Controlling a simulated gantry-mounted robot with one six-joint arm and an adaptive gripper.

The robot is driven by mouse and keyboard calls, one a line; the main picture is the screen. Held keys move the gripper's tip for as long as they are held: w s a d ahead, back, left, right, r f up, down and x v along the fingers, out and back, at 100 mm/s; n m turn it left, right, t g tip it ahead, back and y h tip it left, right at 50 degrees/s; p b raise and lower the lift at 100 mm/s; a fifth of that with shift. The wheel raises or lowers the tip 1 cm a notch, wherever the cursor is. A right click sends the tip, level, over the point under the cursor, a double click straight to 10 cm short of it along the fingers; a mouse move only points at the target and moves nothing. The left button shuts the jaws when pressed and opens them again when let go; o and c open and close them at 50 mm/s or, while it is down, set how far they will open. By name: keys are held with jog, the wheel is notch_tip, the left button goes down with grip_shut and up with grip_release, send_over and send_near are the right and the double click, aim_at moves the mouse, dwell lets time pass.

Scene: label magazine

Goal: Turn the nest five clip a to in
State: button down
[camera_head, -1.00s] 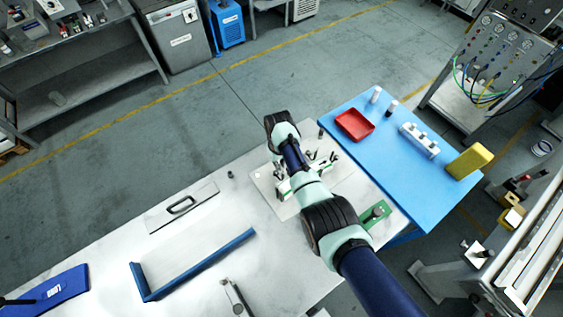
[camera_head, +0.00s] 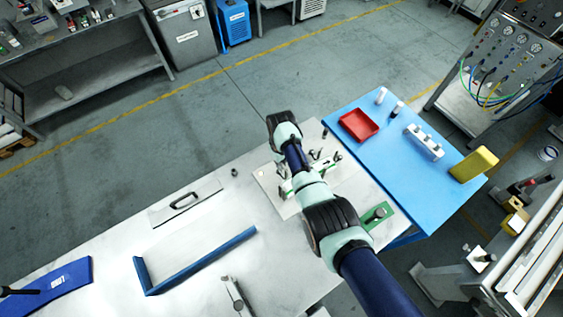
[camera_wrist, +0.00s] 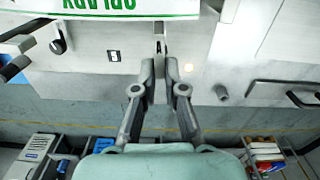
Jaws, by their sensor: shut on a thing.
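My gripper (camera_wrist: 160,62) points at the pale fixture plate in the wrist view, its two fingers close together on a small dark upright piece (camera_wrist: 159,28). This piece appears to be a clip, but its lettering and exact turn cannot be read. A white label with a green edge (camera_wrist: 120,7) lies just beyond and left of the fingertips, its print upside down. In the head view the light fixture plate (camera_head: 268,180) carries several small clips or posts. My arm covers much of it and hides the fingertips there.
A blue table (camera_head: 375,165) stands at the right with a red tray (camera_head: 358,125), a white holder (camera_head: 424,142) and a yellow block (camera_head: 474,163). A blue angled rail (camera_head: 200,262) and a handled plate (camera_head: 186,203) lie on the white bench. The bench is bare between them.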

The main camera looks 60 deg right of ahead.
jog(key=c, duration=1.2)
grip_release()
jog(key=shift+c, duration=0.2)
jog(key=shift+r, duration=0.1)
notch_tip(320, 180, up, 12)
jog(key=w+a+r+n+t+h+p, duration=0.1)
jog(key=w+a+r+t+p, duration=0.15)
jog(key=w+a+r, duration=0.6)
jog(key=w+a+r+n+t+h+p, duration=0.1)
jog(key=w+a+r+n+t+p, duration=0.2)
jog(key=a, duration=1.1)
jog(key=s+a+r+t+y, duration=0.1)
jog(key=s+a+r+t, duration=0.2)
jog(key=a+r, duration=0.4)
jog(key=s+a+r+n+t+y+p, duration=0.1)
jog(key=s+a+r+t, duration=0.3)
jog(key=a, duration=0.7)
notch_tip(320, 180, up, 3)
jog(key=shift+a+f, duration=0.15)
